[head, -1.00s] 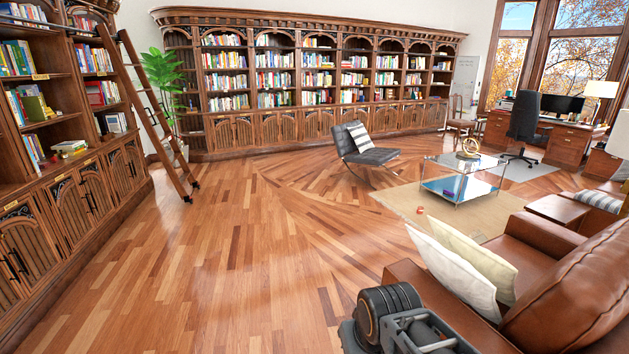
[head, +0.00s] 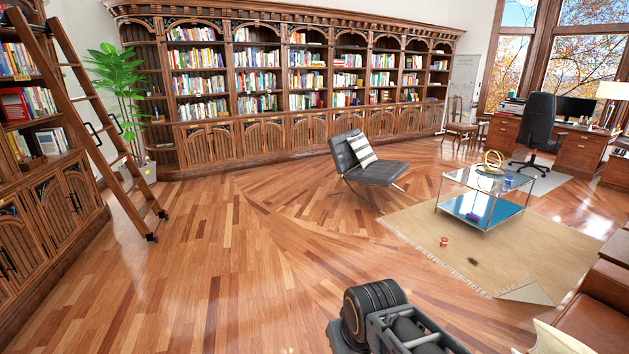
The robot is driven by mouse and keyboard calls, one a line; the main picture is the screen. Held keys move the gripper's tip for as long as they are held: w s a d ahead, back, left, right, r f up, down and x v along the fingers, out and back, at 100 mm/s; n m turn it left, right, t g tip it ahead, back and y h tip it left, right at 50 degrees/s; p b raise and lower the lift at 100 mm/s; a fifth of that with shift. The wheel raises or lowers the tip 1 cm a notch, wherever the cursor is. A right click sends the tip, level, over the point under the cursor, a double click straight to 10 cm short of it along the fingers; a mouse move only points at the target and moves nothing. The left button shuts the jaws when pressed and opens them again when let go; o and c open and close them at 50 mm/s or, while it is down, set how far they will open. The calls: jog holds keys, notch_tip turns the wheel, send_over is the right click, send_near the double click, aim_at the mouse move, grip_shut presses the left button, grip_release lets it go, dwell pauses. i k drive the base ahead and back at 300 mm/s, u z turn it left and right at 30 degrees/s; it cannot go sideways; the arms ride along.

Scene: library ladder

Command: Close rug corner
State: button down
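The beige fringed rug (head: 455,237) lies on the wood floor at the right of the head view, under the glass table. Its near right corner (head: 527,293) is folded over and shows as a pale triangular flap, close to the brown leather sofa. Part of my arm shows at the bottom centre, well short of the rug. My gripper's fingers do not show, so I cannot see whether it is open.
A glass table (head: 484,198) stands on the rug, with a small red object (head: 444,241) and a dark spot (head: 473,262) nearby. A lounge chair (head: 368,168) stands behind. The sofa (head: 598,300) borders the right. A ladder (head: 95,130) leans at left. The middle floor is clear.

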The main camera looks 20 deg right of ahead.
aim_at(532, 292)
jog(key=z, duration=0.15)
jog(key=i, duration=2.35)
jog(key=z, duration=0.75)
jog(key=i, duration=1.45)
jog(key=z, duration=1.9)
jog(key=i, duration=2.15)
jog(key=z, duration=0.85)
jog(key=i, duration=1.15)
jog(key=z, duration=0.05)
